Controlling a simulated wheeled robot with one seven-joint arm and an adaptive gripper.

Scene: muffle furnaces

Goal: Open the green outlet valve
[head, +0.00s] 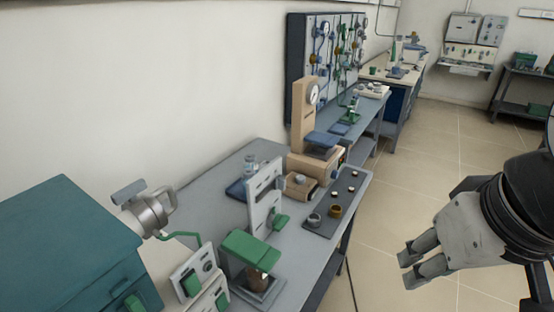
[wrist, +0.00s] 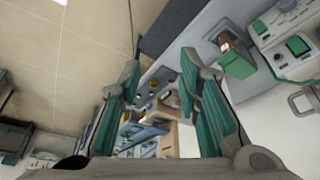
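A dark upright panel (head: 296,60) with gauges, pipes and several small valves stands against the wall at the back in the head view. Green parts (head: 341,76) show among its fittings, too small to tell which one is the outlet valve. My gripper (head: 406,270) is at the lower right, over the floor, well in front of the panel and to the right of the benches. In the wrist view my gripper (wrist: 160,68) has its two green-padded fingers apart, with nothing held between them. No valve can be made out clearly in the wrist view.
A grey bench (head: 215,195) carries a beige press (head: 303,115), a white stand with green parts (head: 265,197) and a dark tray (head: 335,215) of small cups. A teal furnace (head: 60,245) fills the lower left. The tiled floor (head: 420,180) on the right is clear.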

